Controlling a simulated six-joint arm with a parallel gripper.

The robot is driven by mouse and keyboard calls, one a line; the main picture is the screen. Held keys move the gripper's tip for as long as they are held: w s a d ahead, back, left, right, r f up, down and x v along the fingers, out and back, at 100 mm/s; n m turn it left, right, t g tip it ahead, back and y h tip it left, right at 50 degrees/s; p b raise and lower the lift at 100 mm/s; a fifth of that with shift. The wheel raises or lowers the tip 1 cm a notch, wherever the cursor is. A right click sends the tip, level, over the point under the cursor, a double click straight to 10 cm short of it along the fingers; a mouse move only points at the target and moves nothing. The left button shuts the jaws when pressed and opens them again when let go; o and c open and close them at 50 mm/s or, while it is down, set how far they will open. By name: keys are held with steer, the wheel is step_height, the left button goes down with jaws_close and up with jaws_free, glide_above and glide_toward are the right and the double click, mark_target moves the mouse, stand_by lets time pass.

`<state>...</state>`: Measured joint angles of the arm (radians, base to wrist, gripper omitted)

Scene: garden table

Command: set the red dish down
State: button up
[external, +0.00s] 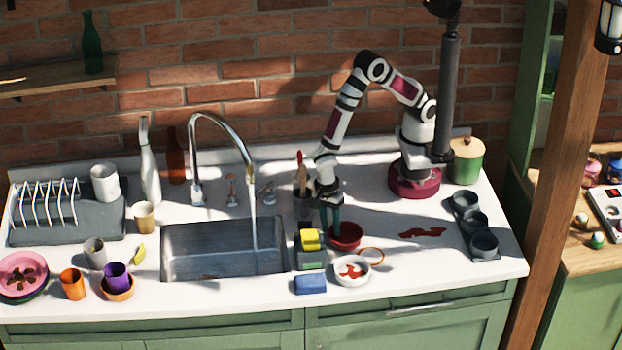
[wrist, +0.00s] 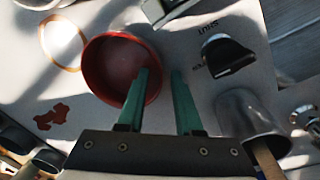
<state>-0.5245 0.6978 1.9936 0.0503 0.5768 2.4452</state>
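The red dish (external: 348,239) is a small round bowl, upright on the white counter right of the sink. In the wrist view the red dish (wrist: 106,62) lies at the upper left and looks empty. My gripper (external: 331,230) points down at the dish's left edge. In the wrist view my gripper's green fingers (wrist: 161,74) stand apart. One finger overlaps the inside of the dish and the other is outside it, with the rim between them. I see a gap between the rim and the outer finger.
A white bowl (external: 351,271) with red stains and an orange ring (external: 371,256) are close in front of the dish. A sponge holder (external: 310,250) stands to its left, with a blue sponge (external: 310,284) nearby. A red spill (external: 423,232) marks otherwise clear counter to the right.

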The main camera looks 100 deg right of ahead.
step_height(320, 180, up, 12)
steer(key=w, duration=0.1)
steer(key=s+d+r+n, duration=0.6)
steer(key=d+r+n, duration=0.15)
steer(key=d, duration=0.25)
steer(key=s+d+r+n+y, duration=0.1)
steer(key=s+d+n, duration=0.5)
steer(key=s+n, duration=0.6)
steer(key=shift+r+n+t, duration=0.25)
steer(key=shift+n+t, duration=0.1)
steer(key=shift+t, duration=0.05)
